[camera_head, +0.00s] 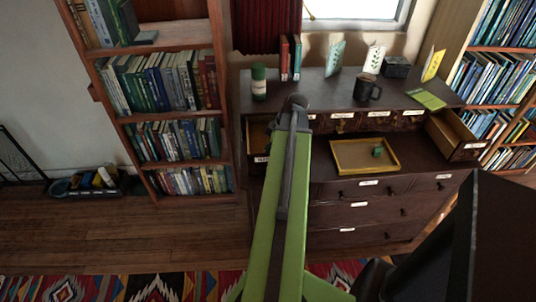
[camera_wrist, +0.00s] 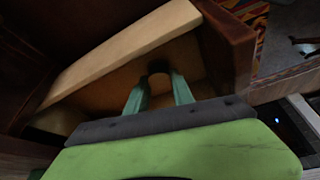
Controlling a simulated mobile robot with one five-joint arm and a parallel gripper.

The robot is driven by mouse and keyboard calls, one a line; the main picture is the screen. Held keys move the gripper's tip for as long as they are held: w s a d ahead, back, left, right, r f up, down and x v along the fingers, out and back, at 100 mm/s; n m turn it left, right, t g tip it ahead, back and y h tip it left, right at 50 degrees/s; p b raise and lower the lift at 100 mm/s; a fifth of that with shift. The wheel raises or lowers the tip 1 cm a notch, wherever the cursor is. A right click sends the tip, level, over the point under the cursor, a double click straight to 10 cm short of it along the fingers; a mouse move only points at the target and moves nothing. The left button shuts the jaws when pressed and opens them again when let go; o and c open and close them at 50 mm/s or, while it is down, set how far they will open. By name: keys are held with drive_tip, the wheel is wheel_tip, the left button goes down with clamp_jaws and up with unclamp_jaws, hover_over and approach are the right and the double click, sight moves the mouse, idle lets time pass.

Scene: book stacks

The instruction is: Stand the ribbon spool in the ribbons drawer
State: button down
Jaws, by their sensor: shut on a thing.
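In the wrist view, my gripper (camera_wrist: 159,84) has its two teal fingers close around a small dark, rounded thing (camera_wrist: 158,68), which looks like the ribbon spool. It is dim and partly hidden by the fingers. The fingers point down into an open wooden drawer with a pale side wall (camera_wrist: 120,55) and a dark front (camera_wrist: 232,35). I cannot tell whether the spool touches the drawer floor. In the head view my green arm hides the gripper. An open drawer (camera_head: 257,134) shows left of the arm; its label is too small to read.
Another open drawer (camera_head: 455,132) is at the cabinet's right. A yellow tray (camera_head: 340,171) with a small green thing (camera_head: 377,152) sits between. On the cabinet top (camera_head: 325,98) stand a green-and-white canister (camera_head: 259,82), books, cards and a dark mug (camera_head: 366,88).

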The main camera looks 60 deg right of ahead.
drive_tip(key=shift+f, duration=0.15)
drive_tip(key=c, duration=1.1)
unclamp_jaws()
drive_tip(key=p+v, duration=1.1)
drive_tip(key=v, duration=0.1)
drive_tip(key=shift+r, duration=0.3)
drive_tip(key=shift+w, duration=0.1)
